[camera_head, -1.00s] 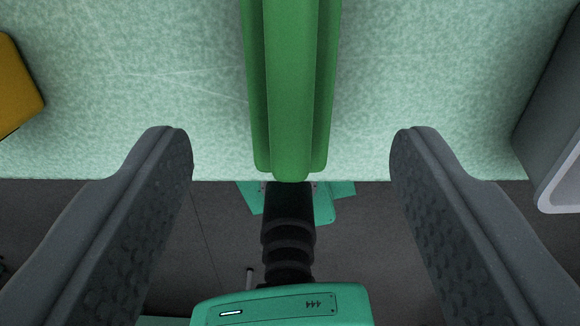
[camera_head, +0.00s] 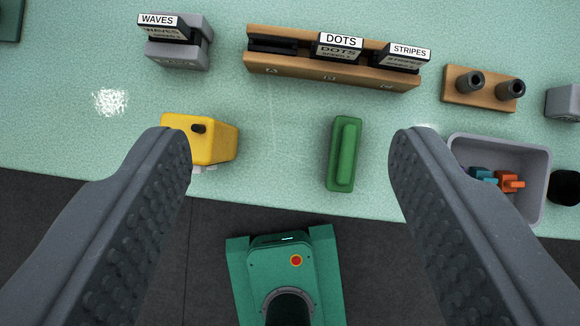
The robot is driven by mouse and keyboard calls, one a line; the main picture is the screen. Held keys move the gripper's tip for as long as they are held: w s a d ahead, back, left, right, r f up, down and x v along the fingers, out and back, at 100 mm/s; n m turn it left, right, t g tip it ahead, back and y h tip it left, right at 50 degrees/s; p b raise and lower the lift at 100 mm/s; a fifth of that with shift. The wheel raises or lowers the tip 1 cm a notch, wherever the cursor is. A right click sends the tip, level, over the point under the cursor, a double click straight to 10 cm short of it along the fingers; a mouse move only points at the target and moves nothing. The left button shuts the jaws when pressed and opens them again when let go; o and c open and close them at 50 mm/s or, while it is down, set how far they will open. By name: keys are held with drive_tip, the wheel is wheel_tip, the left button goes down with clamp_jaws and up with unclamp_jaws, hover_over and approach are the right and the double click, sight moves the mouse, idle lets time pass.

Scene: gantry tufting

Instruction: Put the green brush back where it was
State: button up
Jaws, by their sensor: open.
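The green brush (camera_head: 344,153) lies on the pale green table (camera_head: 290,115) near its front edge, long side pointing away from the edge. My gripper (camera_head: 285,140) is open and empty, well above the table. In the picture the brush lies between the two fingers, closer to the right one, and touches neither. A grey tray (camera_head: 535,205) at the right holds a blue piece (camera_head: 483,175) and an orange piece (camera_head: 509,182). The right finger hides part of the tray.
A yellow block (camera_head: 208,141) with a dark knob stands left of the brush. Behind are a wooden rack (camera_head: 300,72) with DOTS and STRIPES cards, a grey holder (camera_head: 180,55) with a WAVES card, and a wooden block (camera_head: 465,98) with two dark cylinders. Table between is clear.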

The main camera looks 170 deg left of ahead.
drive_tip(key=s+a+r+t, duration=0.2)
drive_tip(key=s+a+r, duration=0.1)
drive_tip(key=r, duration=0.5)
drive_tip(key=s+a+r+n+t, duration=0.1)
drive_tip(key=s+a+r+t, duration=0.2)
drive_tip(key=s+r, duration=0.2)
drive_tip(key=s+a+r+t+y, duration=0.1)
drive_tip(key=s+a+r+t, duration=0.2)
drive_tip(key=r, duration=0.9)
drive_tip(key=shift+s+a+n, duration=0.35)
drive_tip(key=shift+s+n, duration=0.05)
drive_tip(key=shift+s, duration=0.2)
drive_tip(key=shift+c, duration=0.4)
